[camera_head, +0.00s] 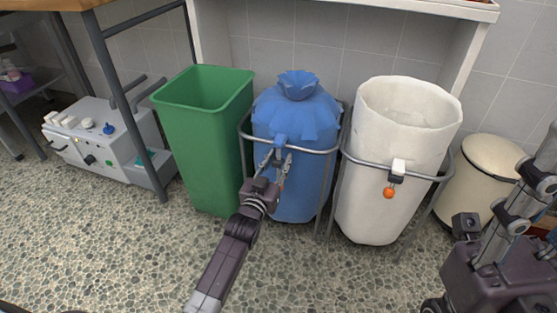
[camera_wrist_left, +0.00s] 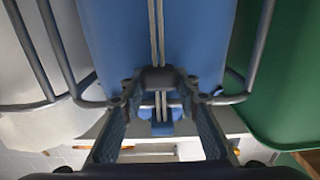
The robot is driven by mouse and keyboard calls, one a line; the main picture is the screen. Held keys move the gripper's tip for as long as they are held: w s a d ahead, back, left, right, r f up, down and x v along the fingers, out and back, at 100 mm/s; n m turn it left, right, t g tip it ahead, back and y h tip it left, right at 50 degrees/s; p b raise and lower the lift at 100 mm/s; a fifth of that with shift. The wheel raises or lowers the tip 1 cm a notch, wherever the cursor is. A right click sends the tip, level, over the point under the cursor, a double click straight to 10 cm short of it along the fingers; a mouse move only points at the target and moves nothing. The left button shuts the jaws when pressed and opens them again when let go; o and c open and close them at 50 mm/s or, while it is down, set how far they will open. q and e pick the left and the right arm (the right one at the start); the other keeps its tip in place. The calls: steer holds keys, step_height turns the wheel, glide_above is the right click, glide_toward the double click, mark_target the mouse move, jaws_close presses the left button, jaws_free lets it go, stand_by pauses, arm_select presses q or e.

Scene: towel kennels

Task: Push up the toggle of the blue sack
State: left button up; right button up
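The blue sack (camera_head: 300,118) hangs in a metal ring stand, its gathered top puckered shut. A blue block (camera_head: 281,140) sits on the ring's front; in the left wrist view this block (camera_wrist_left: 162,129) has two pale cords running through the middle of the picture. A dark piece, seemingly the toggle (camera_wrist_left: 158,78), sits on these cords between the fingers. My left gripper (camera_head: 279,160) is at the sack's front, just below the block. Its fingers look apart, on either side of the cords; contact with the toggle is unclear. My right arm (camera_head: 490,270) is at the right; its fingertips are unclear.
A green bin (camera_head: 205,135) stands close left of the sack. A white sack (camera_head: 395,130) in a similar stand, with an orange ball (camera_head: 389,193), is close right. A cream bin (camera_head: 475,180) is farther right. The speckled floor in front is clear.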

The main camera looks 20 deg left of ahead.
arm_select(q)
steer(key=o, duration=0.3)
steer(key=shift+o, duration=0.2)
steer(key=shift+s, duration=0.15)
steer(key=s, duration=1.1)
steer(key=shift+s+a, duration=0.2)
steer(key=shift+s, duration=0.15)
